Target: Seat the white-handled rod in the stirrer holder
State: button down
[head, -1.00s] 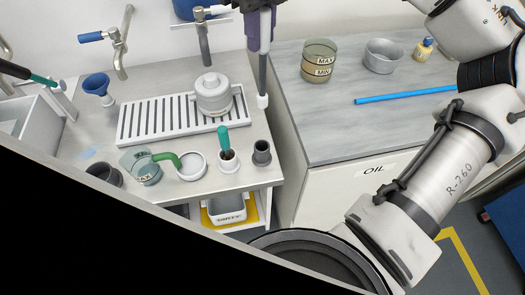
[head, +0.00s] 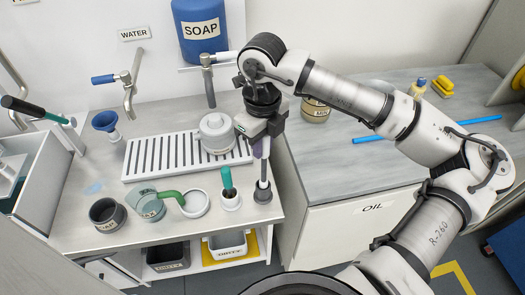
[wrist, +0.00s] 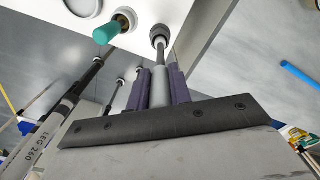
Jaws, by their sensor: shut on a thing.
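My gripper (head: 262,143) has purple fingers, which also show in the wrist view (wrist: 159,88). It is shut on the white-handled rod (wrist: 158,84), which hangs close to upright below it. The rod also shows in the head view (head: 265,165). A small grey cup (head: 263,194), which I take as the stirrer holder, stands at the front right corner of the bench. It also shows in the wrist view (wrist: 160,33). The rod's lower end is at or inside the cup's mouth. How deep it sits is hidden.
A white holder with a green-handled tool (head: 227,180) stands just left of the grey cup. A white pot (head: 216,134) on the slatted rack (head: 150,160) is behind it. A beaker (head: 147,206) and dark cup (head: 107,216) stand further left. The oil cabinet (head: 340,225) is right.

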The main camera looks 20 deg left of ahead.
aim_at(264, 164)
jog(key=shift+f, duration=1.95)
jog(key=shift+f+b, duration=0.3)
jog(key=shift+b, duration=0.1)
jog(key=c, duration=1.3)
grip_release()
jog(key=shift+r, duration=0.1)
jog(key=shift+r+p, duration=0.15)
jog(key=shift+p, duration=0.4)
